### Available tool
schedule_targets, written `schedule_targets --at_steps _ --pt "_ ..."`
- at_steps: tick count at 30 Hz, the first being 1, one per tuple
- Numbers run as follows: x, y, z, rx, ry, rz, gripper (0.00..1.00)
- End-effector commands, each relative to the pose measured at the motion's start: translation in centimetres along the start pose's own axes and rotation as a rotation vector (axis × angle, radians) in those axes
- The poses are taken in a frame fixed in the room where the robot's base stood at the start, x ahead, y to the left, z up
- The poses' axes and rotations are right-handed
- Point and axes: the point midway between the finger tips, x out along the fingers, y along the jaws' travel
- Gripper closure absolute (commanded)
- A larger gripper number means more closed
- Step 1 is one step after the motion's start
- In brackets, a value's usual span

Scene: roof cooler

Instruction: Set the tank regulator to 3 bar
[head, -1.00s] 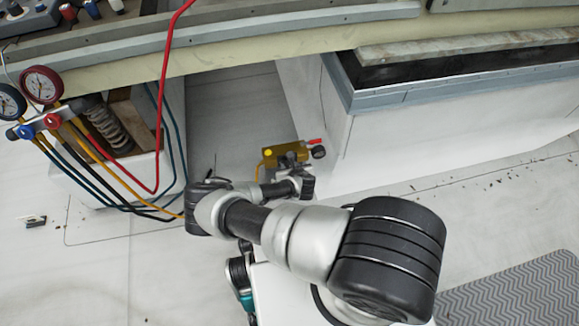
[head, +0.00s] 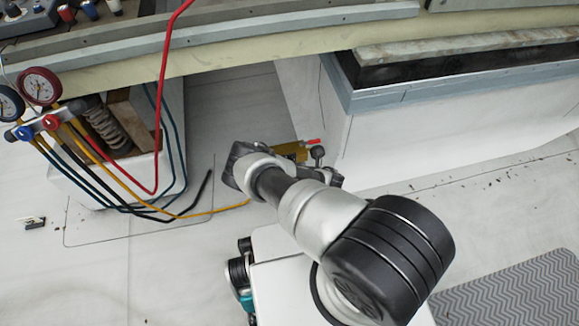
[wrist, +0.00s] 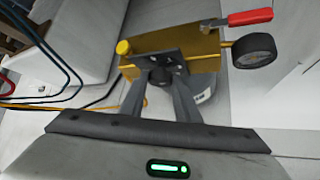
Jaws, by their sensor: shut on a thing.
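The tank regulator (wrist: 200,52) is a brass-gold block in the wrist view, with a yellow cap at its left end. A black adjusting knob (wrist: 160,77) sits on its near face. My gripper (wrist: 160,88) is shut on this knob, one finger on each side. A round dark gauge (wrist: 254,51) is at the block's right; its reading is too small to tell. A red-handled valve lever (wrist: 249,18) is above it. In the head view, my arm partly covers the regulator (head: 290,149) and hides the fingers.
A manifold with red (head: 50,122) and blue knobs, dial gauges and several hoses stands at the left. A white box unit (head: 400,130) is close on the right. A beam (head: 220,60) crosses above. The pale floor in front is mostly clear.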

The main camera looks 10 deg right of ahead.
Motion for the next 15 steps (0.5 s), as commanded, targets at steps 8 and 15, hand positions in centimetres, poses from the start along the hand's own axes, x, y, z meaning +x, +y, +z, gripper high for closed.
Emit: schedule_targets --at_steps 8,15 --pt "-0.03 -0.63 0.26 0.190 -0.009 0.183 0.93" --pt "0.01 -0.84 0.22 0.312 -0.010 0.307 0.93"
